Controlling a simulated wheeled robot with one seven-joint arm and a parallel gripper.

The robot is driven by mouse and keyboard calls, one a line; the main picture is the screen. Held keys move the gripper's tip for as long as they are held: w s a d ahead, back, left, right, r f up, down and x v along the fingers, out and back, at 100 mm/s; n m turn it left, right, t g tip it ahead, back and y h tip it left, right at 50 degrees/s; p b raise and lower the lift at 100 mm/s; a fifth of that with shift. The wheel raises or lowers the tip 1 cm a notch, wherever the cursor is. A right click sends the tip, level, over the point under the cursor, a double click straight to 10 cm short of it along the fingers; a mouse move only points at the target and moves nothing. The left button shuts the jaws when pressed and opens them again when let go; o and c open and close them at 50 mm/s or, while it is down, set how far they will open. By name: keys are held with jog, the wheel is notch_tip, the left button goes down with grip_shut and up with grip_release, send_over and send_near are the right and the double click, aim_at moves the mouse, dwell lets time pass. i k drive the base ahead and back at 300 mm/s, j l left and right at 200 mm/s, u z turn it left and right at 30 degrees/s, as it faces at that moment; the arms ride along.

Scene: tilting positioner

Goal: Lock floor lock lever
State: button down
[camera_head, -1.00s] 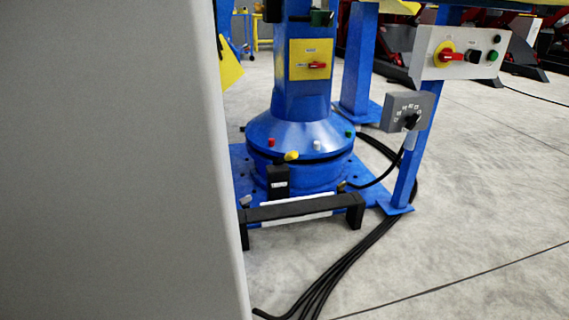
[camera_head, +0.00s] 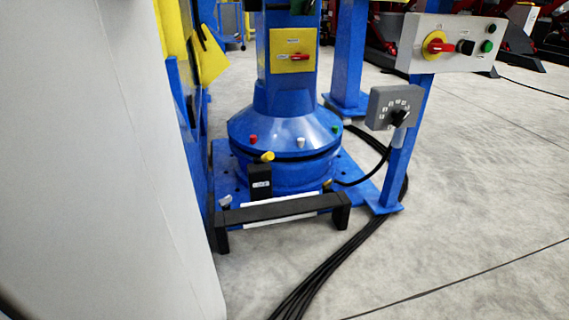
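The floor lock lever seems to be the black upright part with a yellow knob (camera_head: 267,157) at the front of the blue round base (camera_head: 285,135). Its black block (camera_head: 259,182) carries a small white label. A black bar-shaped guard (camera_head: 280,208) with a white strip stands low in front of it. I cannot read the label or tell the lever's locked state. My gripper is not in view.
A large pale surface, perhaps my own body, fills the left side. A blue post at right carries a grey dial box (camera_head: 394,108) and a control panel (camera_head: 452,45) with a red-yellow switch. Black cables (camera_head: 325,262) run over the floor. Grey floor (camera_head: 480,200) at right is clear.

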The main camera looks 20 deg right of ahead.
aim_at(269, 155)
jog(key=i+l, duration=0.85)
jog(key=i, duration=0.6)
jog(key=j+u, duration=0.05)
